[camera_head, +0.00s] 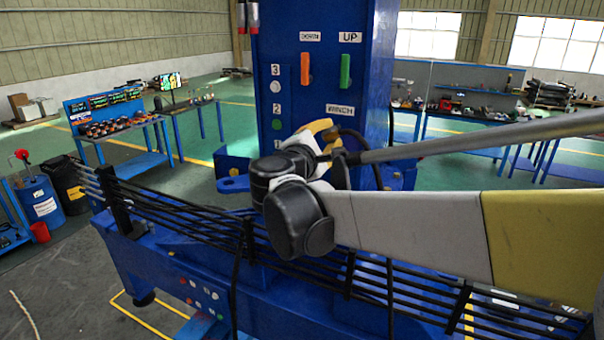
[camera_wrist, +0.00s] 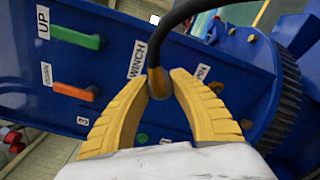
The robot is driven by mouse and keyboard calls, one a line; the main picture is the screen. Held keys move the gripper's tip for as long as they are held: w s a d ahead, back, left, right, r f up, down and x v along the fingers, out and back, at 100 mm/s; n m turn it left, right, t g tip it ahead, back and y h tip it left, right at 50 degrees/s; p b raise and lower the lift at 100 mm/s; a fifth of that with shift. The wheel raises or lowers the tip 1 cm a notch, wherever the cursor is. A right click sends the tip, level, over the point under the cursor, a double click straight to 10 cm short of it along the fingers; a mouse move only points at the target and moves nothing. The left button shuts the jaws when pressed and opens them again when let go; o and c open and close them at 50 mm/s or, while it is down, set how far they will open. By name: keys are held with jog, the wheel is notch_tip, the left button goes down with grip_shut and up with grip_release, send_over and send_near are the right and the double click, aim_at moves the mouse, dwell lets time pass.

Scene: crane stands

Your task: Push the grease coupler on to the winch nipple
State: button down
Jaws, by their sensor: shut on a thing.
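My gripper (camera_wrist: 158,88) is shut on the grease coupler (camera_wrist: 158,82), a small dark, brownish cylinder between the tips of its two yellow ribbed fingers. A black hose (camera_wrist: 180,14) runs from the coupler up and out of the wrist view. In the head view my gripper (camera_head: 322,131) is in front of the blue column, just below the WINCH label (camera_head: 340,108). The label also shows in the wrist view (camera_wrist: 137,58), beside the coupler. I cannot make out the winch nipple; the fingers and coupler cover that area. Contact between coupler and nipple cannot be told.
The blue column (camera_head: 330,25) carries an orange lever (camera_head: 305,70), a green lever (camera_head: 345,72) and numbered round buttons (camera_head: 276,125). Black rails (camera_head: 180,215) cross in front below my arm. A large dark gear ring (camera_wrist: 285,100) stands right in the wrist view.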

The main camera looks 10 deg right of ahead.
aim_at(325, 139)
jog(key=shift+x, duration=0.9)
jog(key=c, duration=1.2)
grip_release()
jog(key=shift+o, duration=0.2)
jog(key=shift+v, duration=2.5)
